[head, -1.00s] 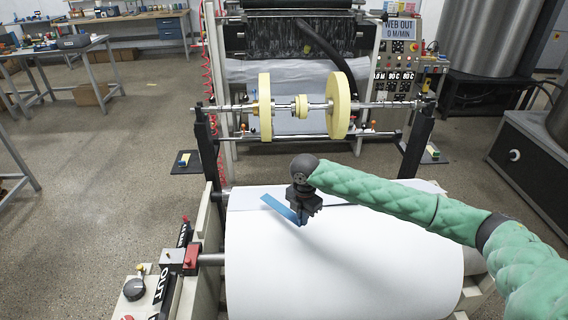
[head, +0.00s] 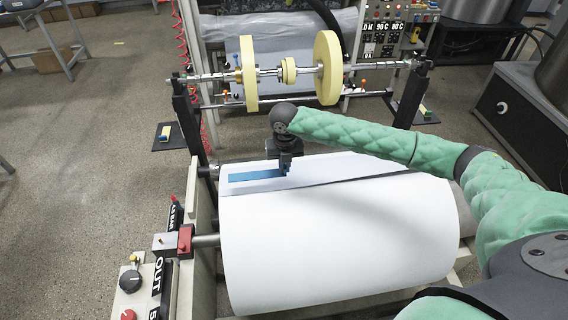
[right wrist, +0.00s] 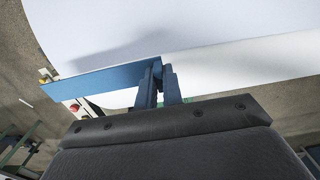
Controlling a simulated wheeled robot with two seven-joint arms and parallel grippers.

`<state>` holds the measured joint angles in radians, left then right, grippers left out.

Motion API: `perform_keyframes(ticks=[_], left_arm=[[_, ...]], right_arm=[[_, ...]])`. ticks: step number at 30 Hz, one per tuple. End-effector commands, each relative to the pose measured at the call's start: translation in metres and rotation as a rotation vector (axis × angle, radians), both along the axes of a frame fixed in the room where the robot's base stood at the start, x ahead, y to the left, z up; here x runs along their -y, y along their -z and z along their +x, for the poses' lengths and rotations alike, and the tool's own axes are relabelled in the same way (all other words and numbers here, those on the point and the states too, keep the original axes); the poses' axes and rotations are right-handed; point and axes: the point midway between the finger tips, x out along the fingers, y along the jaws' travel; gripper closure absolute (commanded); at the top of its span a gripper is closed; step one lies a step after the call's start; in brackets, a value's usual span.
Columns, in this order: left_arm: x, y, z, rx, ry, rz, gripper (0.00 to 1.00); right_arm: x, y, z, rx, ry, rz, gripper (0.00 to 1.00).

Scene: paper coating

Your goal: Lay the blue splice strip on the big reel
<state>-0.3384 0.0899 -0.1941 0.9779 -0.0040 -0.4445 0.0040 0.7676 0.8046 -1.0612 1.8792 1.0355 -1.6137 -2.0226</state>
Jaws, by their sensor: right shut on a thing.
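The blue splice strip (head: 252,176) extends to the left from my right gripper (head: 286,170), which is shut on its right end. The strip lies level across the back upper part of the big white paper reel (head: 335,240), near a seam in the paper. In the right wrist view the strip (right wrist: 105,82) is pinched between the fingertips (right wrist: 163,74), over white paper with a shadow beside it. I cannot tell whether it touches the paper. My left gripper is out of view.
A shaft with two large cream discs (head: 328,68) and a smaller core (head: 288,71) spans the uprights behind the reel.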

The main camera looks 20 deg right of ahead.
Motion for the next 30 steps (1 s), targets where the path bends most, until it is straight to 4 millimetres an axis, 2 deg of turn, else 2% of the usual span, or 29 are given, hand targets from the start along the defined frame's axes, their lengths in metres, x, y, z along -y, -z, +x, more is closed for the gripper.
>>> perform_keyframes(ticks=[8, 14, 17, 30], left_arm=[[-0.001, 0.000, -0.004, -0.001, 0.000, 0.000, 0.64], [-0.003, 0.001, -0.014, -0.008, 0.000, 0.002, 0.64], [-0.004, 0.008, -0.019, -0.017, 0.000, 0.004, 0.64], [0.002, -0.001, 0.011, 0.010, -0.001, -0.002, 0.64]], right_arm=[[0.000, -0.001, 0.000, 0.000, 0.001, 0.000, 1.00], [0.000, -0.002, 0.001, 0.001, 0.002, 0.000, 1.00], [0.000, 0.009, 0.001, 0.000, 0.002, 0.001, 1.00], [0.000, 0.045, 0.001, 0.000, 0.002, 0.000, 1.00]])
